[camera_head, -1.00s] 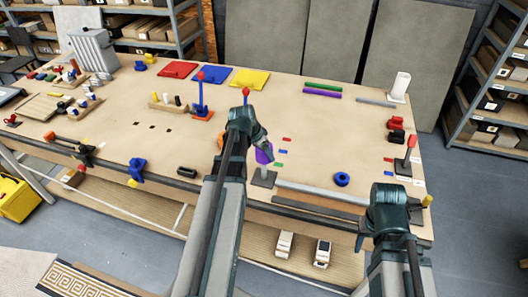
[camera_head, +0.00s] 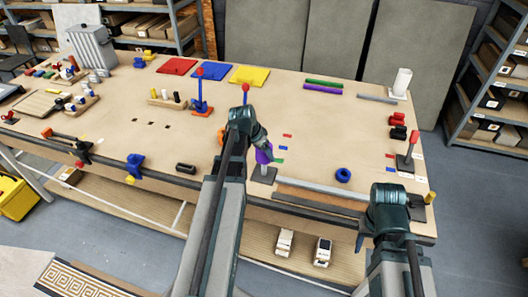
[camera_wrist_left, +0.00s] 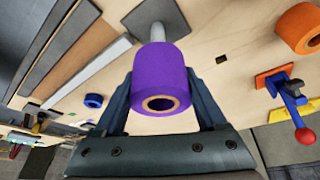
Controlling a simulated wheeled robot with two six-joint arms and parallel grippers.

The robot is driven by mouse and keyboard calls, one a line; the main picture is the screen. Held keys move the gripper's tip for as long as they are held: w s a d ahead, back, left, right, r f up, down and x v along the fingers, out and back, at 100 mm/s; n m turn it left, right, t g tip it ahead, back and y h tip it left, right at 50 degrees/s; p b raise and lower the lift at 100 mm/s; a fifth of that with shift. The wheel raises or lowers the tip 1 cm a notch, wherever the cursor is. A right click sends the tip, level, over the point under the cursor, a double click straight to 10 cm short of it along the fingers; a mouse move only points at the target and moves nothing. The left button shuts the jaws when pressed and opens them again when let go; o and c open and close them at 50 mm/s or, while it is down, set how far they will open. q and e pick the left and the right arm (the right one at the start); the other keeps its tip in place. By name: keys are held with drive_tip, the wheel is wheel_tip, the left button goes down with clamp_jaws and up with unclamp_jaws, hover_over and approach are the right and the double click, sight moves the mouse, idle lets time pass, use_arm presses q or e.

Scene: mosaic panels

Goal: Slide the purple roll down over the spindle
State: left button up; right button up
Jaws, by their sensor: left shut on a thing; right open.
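The purple roll (camera_head: 263,154) is held by my left gripper (camera_head: 259,144), which is shut on its sides. In the left wrist view, the roll (camera_wrist_left: 158,70) sits between the two fingers, its tan-lined hole facing the camera. The grey spindle (camera_head: 264,169) stands on a dark square base (camera_head: 264,177) below the roll. In the left wrist view the spindle (camera_wrist_left: 150,29) meets the roll's far end, in line with it. I cannot tell how far it reaches inside. My right arm shows at the lower right, but its gripper cannot be made out.
A blue ring (camera_head: 343,175) lies to the right of the base. A grey strip (camera_head: 325,188) lies along the front edge. An upright blue piece with a red ball (camera_head: 201,95) stands behind and to the left. Open wood surrounds the coloured marks behind the spindle.

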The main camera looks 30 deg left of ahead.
sight(264, 174)
use_arm(q)
drive_tip(key=shift+f+b, duration=4.35)
drive_tip(key=shift+f, duration=0.05)
drive_tip(key=o, duration=1.4)
drive_tip(key=shift+r, duration=0.1)
drive_tip(key=p+v, duration=1.3)
drive_tip(key=shift+s+a+r, duration=0.2)
drive_tip(key=shift+r, duration=0.1)
drive_tip(key=s+d+f+g+b, duration=0.1)
drive_tip(key=s+d+f+b, duration=0.2)
drive_tip(key=d, duration=0.7)
drive_tip(key=s+d+f+g+y+b, duration=0.1)
drive_tip(key=s+d+f+b, duration=0.3)
drive_tip(key=d, duration=0.7)
drive_tip(key=s+d+f+g+y+b, duration=0.1)
drive_tip(key=s+d+f+g+b, duration=0.1)
drive_tip(key=d, duration=0.9)
wheel_tip(264, 174, down, 3)
drive_tip(key=shift+s+m+b, duration=0.3)
drive_tip(key=shift+s+b, duration=0.45)
drive_tip(key=shift+s, duration=0.45)
